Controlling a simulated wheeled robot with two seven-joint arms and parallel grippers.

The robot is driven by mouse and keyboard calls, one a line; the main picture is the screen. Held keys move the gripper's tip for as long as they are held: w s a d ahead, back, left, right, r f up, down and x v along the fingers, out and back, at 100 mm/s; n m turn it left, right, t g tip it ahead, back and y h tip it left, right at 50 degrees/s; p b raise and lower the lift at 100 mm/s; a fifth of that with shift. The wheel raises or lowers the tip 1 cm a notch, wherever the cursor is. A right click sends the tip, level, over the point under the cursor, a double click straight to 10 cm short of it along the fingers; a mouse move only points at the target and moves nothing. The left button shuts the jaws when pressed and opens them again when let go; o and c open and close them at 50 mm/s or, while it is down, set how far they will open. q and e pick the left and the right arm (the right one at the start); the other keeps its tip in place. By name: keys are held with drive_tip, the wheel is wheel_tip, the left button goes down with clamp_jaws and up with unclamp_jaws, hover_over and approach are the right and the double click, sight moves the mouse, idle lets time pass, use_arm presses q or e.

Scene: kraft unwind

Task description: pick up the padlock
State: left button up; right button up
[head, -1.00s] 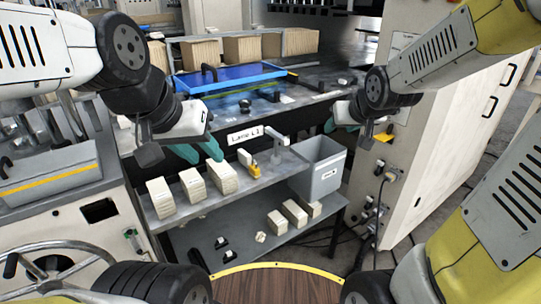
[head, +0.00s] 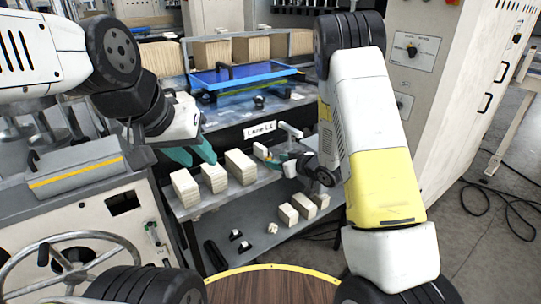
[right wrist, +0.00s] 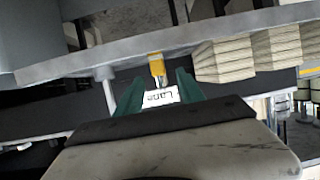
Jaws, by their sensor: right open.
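The padlock (right wrist: 157,66) is a small yellow body in the right wrist view, at the edge of the grey shelf. My right gripper (right wrist: 157,85) is open. Its two teal fingers point toward the padlock, one on each side in the picture; I see no contact. In the head view my right gripper (head: 278,160) is by the shelf's right part, and the gripper and arm largely hide the padlock. My left gripper (head: 193,153) has its teal fingers apart and appears empty, above the left part of the shelf.
Several pale stacked blocks (head: 240,167) stand on the shelf left of my right gripper. A "Lane L1" label (head: 260,130) is behind them. More blocks (head: 288,214) sit on the lower shelf. A blue tray (head: 240,75) lies further back.

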sight(271, 159)
drive_tip(key=x, duration=0.5)
drive_tip(key=shift+d+f, duration=0.1)
drive_tip(key=shift+f, duration=0.2)
drive_tip(key=shift+c, duration=0.4)
clamp_jaws()
